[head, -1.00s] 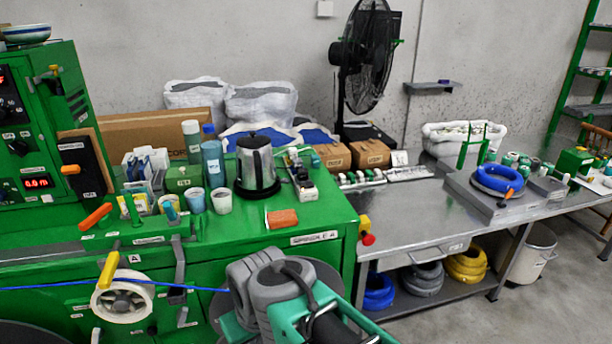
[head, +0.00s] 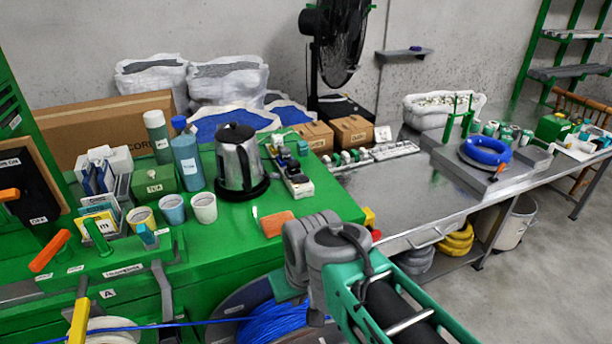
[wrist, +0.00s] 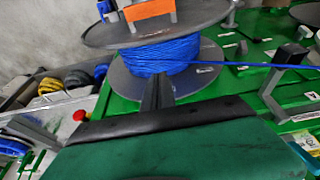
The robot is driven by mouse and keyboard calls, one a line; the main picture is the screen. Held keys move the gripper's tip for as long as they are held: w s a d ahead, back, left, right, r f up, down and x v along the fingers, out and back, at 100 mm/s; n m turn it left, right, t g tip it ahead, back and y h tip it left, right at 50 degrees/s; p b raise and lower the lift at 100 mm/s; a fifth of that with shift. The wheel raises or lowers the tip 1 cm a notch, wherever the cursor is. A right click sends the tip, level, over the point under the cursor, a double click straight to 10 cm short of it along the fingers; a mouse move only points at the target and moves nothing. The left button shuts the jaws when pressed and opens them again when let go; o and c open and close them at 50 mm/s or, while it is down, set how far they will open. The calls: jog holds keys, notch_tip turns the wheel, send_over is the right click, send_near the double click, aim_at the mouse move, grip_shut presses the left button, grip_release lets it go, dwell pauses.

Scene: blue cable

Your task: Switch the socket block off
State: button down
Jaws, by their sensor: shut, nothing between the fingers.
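The socket block (head: 297,182) looks like a small dark and pale block on the green worktop, right of the kettle. A plug-like green piece sits at its far end. Its switch is too small to read. My gripper (wrist: 157,92) shows in the wrist view as dark fingers closed together with nothing between them, in front of a blue cable reel (wrist: 165,55). In the head view my arm rises at the front of the green bench; the gripper itself is hidden there. The socket block is not identifiable in the wrist view.
The kettle (head: 238,165) stands left of the block, with cups (head: 203,207) and bottles (head: 187,160) further left. An orange brick-like piece (head: 277,224) lies in front. Boxes (head: 352,133) stand behind. The grey metal bench (head: 390,195) to the right has bare room.

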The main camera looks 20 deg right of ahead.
jog(key=w+d+r+t, duration=0.1)
jog(key=w+d+t, duration=0.1)
jog(key=w, duration=0.5)
jog(key=w+d+r+m+t+y, duration=0.1)
jog(key=w+d+r+t, duration=0.1)
jog(key=w+d, duration=0.3)
jog(key=w+d+r+t+y, duration=0.1)
jog(key=w+d+r+t, duration=0.1)
jog(key=w, duration=0.7)
jog(key=shift+w+d+m+t+p, duration=0.4)
jog(key=shift+d+t, duration=0.25)
jog(key=shift+t, duration=0.55)
jog(key=w+d+r+m+t, duration=0.2)
jog(key=d+r+t, duration=0.1)
jog(key=d, duration=0.3)
jog(key=shift+w+d+r+t+h, duration=0.15)
jog(key=shift+d+r+t+h, duration=0.15)
jog(key=shift+d+r, duration=0.15)
